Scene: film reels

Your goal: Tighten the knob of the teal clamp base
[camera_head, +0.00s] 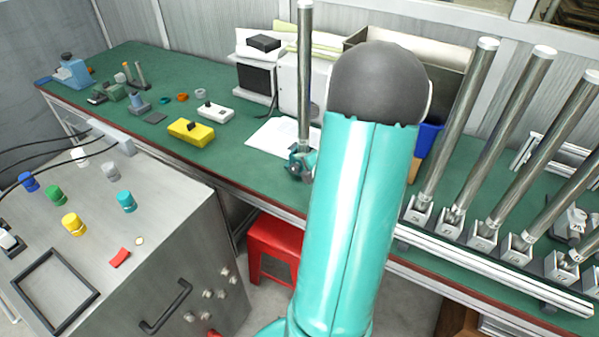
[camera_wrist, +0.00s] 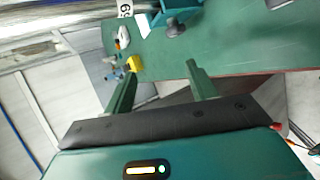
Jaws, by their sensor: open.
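The teal clamp base (camera_head: 300,160) stands near the front edge of the green bench, holding an upright metal pole (camera_head: 305,75). Its lower right is close to my arm in the head view. In the wrist view the teal clamp base (camera_wrist: 183,5) shows at the top edge, cut off by the frame, with a dark round knob (camera_wrist: 177,26) on its near side. My gripper (camera_wrist: 161,70) is open and empty. Its two green fingers point toward the knob, which lies beyond and slightly right of the middle of the gap. They are apart from it. My gripper is hidden in the head view.
The bench (camera_head: 225,160) carries a yellow box (camera_head: 191,132), a white box (camera_head: 215,112) and paper sheets. A row of clamped poles (camera_head: 455,130) stands at right. A red stool (camera_head: 272,248) is below the bench; a grey control cabinet (camera_head: 165,240) stands front left.

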